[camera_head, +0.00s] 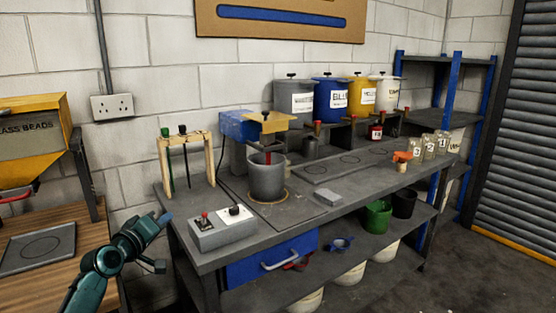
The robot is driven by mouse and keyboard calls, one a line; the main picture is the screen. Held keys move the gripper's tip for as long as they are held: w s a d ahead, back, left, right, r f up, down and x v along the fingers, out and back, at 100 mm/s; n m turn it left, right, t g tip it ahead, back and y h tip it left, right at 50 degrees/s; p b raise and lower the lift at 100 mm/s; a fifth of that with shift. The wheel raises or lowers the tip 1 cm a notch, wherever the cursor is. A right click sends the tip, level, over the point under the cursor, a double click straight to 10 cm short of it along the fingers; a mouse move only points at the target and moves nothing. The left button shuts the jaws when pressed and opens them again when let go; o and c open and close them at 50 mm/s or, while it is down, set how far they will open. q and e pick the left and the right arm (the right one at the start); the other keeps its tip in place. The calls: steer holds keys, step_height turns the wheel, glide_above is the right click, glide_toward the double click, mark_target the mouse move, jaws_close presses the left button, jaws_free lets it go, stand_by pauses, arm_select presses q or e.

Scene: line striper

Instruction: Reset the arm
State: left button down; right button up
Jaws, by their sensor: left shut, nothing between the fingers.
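My teal left arm comes in from the lower left. My left gripper (156,265) is shut and empty, just left of the workbench's near left corner. It is small in the view and looks clear of the bench. The workbench (262,238) has a grey top. A grey control box (221,229) with a red button and a black knob sits near that corner. My right gripper is not in view.
A grey pot (267,180) stands on the bench, with a wooden rack (185,160) left of it. A blue drawer (250,266) faces front. A wooden table (88,240) with a dark plate (37,252) is at left. Lidded tins, including a blue one (330,98), stand behind.

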arm_select(q)
steer(key=a+m+t+y, duration=0.1)
steer(key=a+m+y, duration=0.6)
steer(key=m, duration=0.2)
steer(key=s+d+f+m+g+h, duration=0.1)
steer(key=s+d+f, duration=0.3)
steer(key=f, duration=0.2)
steer(key=s+d+f+g+h, duration=0.1)
steer(key=s+d+f+h, duration=0.1)
steer(key=s+d+f, duration=0.3)
steer(key=s+d+f+g+h, duration=0.1)
steer(key=s+d+f, duration=0.3)
steer(key=s, duration=0.6)
steer(key=s+d+f+g+h, duration=0.1)
steer(key=s+d+f, duration=0.3)
steer(key=s, duration=0.6)
steer(key=s+d+f+g+h, duration=0.1)
steer(key=s+d+f, duration=0.3)
steer(key=s, duration=0.6)
step_height(320, 180, down, 2)
steer(key=shift+d+f+n+g, duration=0.2)
steer(key=shift+f+n+g, duration=0.1)
steer(key=shift+g, duration=0.5)
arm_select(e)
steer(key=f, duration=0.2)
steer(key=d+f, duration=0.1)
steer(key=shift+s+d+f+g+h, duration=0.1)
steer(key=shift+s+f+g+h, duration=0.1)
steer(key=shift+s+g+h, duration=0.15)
